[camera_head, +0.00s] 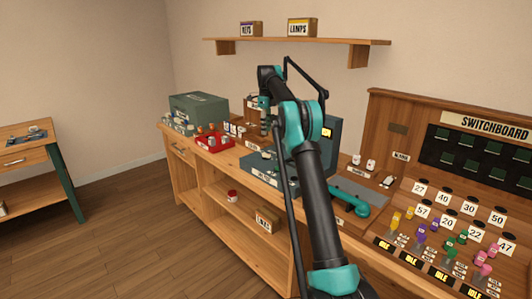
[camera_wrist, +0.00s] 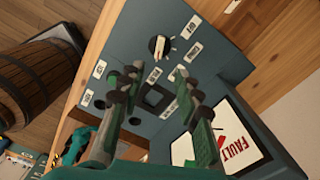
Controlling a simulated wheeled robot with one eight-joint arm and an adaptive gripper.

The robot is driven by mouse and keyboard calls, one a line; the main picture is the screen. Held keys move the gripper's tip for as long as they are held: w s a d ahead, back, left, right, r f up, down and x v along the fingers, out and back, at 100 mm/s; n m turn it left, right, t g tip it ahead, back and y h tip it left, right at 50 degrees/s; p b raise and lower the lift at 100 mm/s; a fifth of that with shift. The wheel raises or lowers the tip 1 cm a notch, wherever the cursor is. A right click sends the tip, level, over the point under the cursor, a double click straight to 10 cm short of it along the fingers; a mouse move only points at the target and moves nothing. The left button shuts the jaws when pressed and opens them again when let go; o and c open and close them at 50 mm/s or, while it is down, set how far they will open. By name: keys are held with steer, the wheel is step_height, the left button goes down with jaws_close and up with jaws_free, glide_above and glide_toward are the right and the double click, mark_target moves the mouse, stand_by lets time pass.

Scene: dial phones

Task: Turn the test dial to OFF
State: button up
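The teal test unit (camera_wrist: 215,65) fills the middle of the wrist view. A round black dial (camera_wrist: 159,46) with a pale pointer sits on its panel, with small white labels around it that I cannot read for certain. My gripper (camera_wrist: 158,74) is open, with its two green and dark fingers apart and nothing between them. The dial shows beyond the fingertips, not between them. The unit's screen (camera_wrist: 222,140) reads FAULT with a red mark. In the head view the unit (camera_head: 333,145) is partly behind my arm, and the dial cannot be made out.
The workbench (camera_head: 215,165) holds a red tray (camera_head: 215,143) and a grey-green box (camera_head: 199,108) at left. A teal handset (camera_head: 349,206) and the switchboard (camera_head: 470,150) are at right. A barrel (camera_wrist: 35,88) shows on the floor in the wrist view.

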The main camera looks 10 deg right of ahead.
mark_target(266, 154)
step_height(266, 154, down, 13)
steer(key=shift+r, duration=0.1)
stand_by(0.3)
jaws_close()
